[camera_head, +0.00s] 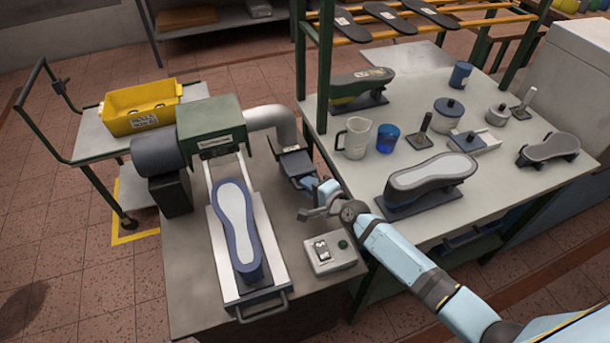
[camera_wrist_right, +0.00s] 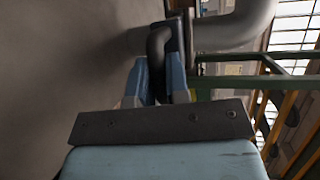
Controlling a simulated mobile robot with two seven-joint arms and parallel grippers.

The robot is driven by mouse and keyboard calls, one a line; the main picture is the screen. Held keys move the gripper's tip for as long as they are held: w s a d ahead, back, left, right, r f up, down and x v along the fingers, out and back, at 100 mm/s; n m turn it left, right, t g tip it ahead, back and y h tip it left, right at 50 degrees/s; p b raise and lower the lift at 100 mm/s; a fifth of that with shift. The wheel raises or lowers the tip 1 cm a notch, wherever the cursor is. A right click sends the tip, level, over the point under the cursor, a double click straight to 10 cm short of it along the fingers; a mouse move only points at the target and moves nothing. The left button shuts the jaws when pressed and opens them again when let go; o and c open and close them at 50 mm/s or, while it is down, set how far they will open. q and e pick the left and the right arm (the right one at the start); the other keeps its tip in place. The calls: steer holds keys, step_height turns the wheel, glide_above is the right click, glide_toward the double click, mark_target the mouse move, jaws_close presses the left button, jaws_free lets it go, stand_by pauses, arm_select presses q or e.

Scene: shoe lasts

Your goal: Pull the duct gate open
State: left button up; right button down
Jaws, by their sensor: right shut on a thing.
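The duct gate (camera_head: 293,163) is a dark plate at the lower end of the grey bent duct (camera_head: 272,118), beside the green machine. My right gripper (camera_head: 308,184) reaches it from the lower right in the head view. In the right wrist view, the blue fingers of my right gripper (camera_wrist_right: 158,82) are shut on the dark handle (camera_wrist_right: 158,45) of the gate. The grey duct (camera_wrist_right: 235,25) curves behind it there. How far the gate stands out of the duct is hard to tell. My left gripper is not in view.
The green machine (camera_head: 209,125) holds a blue shoe last (camera_head: 238,228) on a tray with a front handle. A switch box (camera_head: 330,252) sits below my right wrist. The right table (camera_head: 340,85) carries a jug, cup, lasts and pots. A yellow bin (camera_head: 140,106) stands on a cart.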

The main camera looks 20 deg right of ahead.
steer(key=shift+f, duration=0.2)
steer(key=c, duration=1.1)
jaws_free()
steer(key=shift+s+r, duration=0.1)
arm_select(q)
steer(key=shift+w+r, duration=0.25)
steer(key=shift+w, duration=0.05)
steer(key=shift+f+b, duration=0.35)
steer(key=shift+b, duration=0.05)
arm_select(e)
steer(key=v, duration=1.4)
steer(key=shift+r, duration=0.1)
